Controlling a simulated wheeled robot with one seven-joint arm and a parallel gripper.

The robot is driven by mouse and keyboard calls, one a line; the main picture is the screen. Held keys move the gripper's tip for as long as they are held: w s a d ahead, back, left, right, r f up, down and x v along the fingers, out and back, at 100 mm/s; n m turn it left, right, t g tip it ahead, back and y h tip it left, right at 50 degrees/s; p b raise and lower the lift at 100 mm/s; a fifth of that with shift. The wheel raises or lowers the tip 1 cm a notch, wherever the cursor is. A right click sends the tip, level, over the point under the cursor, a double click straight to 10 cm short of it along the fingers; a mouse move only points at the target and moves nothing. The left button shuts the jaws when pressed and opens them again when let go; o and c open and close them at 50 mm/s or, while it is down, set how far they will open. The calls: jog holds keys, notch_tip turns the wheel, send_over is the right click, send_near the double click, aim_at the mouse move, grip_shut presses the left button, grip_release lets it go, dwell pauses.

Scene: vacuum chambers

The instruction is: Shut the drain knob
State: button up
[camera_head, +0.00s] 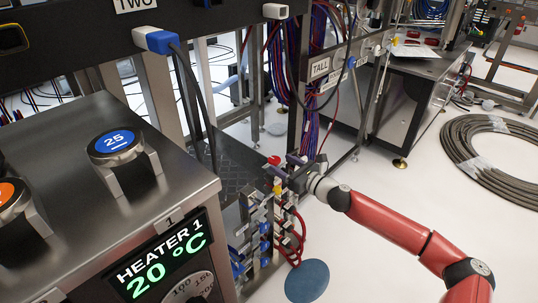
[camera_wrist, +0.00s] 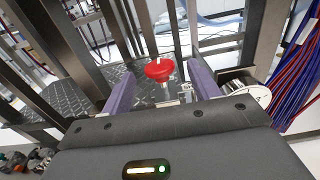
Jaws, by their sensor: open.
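A red round knob (camera_wrist: 160,69) on a short metal stem shows in the wrist view, between the two purple fingers of my gripper (camera_wrist: 159,74). The fingers are apart, with a gap on each side of the knob. In the head view the red knob (camera_head: 273,160) sits at the top of the valve and hose stack, just by the tips of my gripper (camera_head: 284,165). I read no label on it, so I cannot confirm that it is the drain knob. A yellow part (camera_head: 277,190) shows just below it.
The heater box (camera_head: 150,235) with its display fills the lower left. Valves with blue fittings and red hoses (camera_head: 297,240) hang below the knob. A steel frame post (camera_head: 307,95) with cables stands behind. A coiled hose (camera_head: 490,150) lies on open floor at right.

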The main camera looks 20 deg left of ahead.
aim_at(270, 157)
jog(key=x, duration=0.6)
jog(key=shift+a, duration=0.2)
jog(key=shift+c, duration=0.2)
jog(key=c, duration=0.9)
